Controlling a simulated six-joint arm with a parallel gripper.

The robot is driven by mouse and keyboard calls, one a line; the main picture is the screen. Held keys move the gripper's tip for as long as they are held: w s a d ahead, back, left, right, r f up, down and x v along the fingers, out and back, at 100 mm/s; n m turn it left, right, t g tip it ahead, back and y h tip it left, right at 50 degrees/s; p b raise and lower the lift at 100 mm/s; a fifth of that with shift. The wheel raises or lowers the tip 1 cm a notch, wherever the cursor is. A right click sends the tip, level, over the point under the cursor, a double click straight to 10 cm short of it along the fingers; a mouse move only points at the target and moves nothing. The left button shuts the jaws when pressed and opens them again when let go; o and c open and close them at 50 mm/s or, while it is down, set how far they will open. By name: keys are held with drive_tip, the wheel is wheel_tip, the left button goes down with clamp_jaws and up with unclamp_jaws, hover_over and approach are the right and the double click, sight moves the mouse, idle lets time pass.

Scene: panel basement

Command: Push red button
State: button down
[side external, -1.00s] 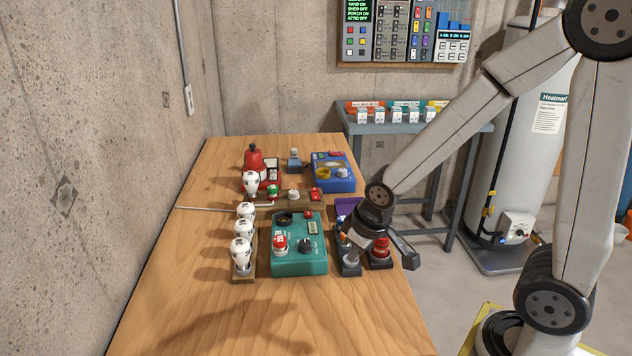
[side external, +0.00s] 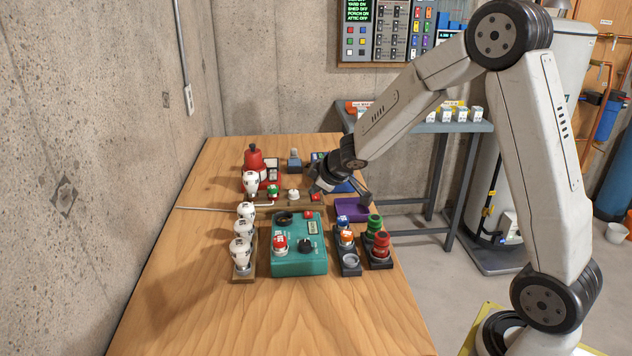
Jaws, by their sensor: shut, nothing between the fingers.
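A small red button (side external: 316,198) sits at the right end of a wooden strip (side external: 285,203), beside a white button (side external: 294,195) and a green one (side external: 273,191). My gripper (side external: 317,189) is shut and empty, its tips pointing down just above or at this red button; I cannot tell whether they touch. The teal box (side external: 299,262) in front has a small red piece (side external: 308,214) at its top edge and a red-topped knob (side external: 280,243) on its left.
White bulbs (side external: 241,252) stand in a holder left of the teal box. Black trays with orange, green and red parts (side external: 380,245) stand on its right, with a purple tray (side external: 352,209) behind. The table's front is clear.

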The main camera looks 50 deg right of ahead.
sight(311, 214)
drive_tip(key=w+d+n+t+y, duration=0.1)
drive_tip(key=w+d+n, duration=0.2)
drive_tip(key=w+d, duration=0.2)
drive_tip(key=shift+w+f, duration=0.3)
drive_tip(key=shift+w, duration=0.2)
drive_tip(key=shift+f, duration=0.15)
drive_tip(key=shift+f, duration=4.2)
drive_tip(key=shift+f, duration=0.9)
idle(0.8)
drive_tip(key=shift+r, duration=0.85)
